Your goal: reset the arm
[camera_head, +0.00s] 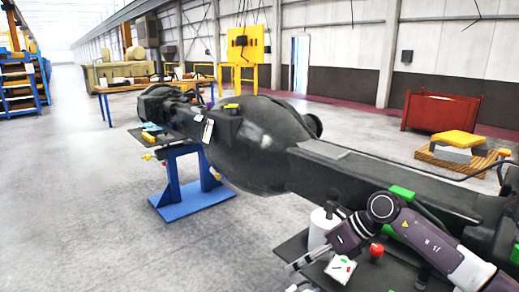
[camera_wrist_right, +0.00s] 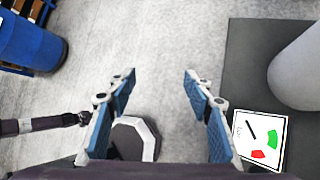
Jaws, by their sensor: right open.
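My right arm comes in from the right edge in the head view, bent over a dark side table (camera_head: 292,247). Its gripper (camera_head: 294,264) points down and left near the table's front left part, beside a white cylinder (camera_head: 318,230). In the right wrist view the gripper's two blue-padded fingers (camera_wrist_right: 160,74) are spread wide with nothing between their tips, over grey floor. A white card with a dial (camera_head: 340,268) lies close to the gripper; it also shows right of the fingers in the wrist view (camera_wrist_right: 260,137). My left gripper is not seen.
A long dark casting (camera_head: 265,145) rests on a blue stand (camera_head: 190,195) and runs across behind my right arm. A red knob (camera_head: 376,250) stands close to the arm. A red bin (camera_head: 440,112) is at the back right. The floor at left is clear.

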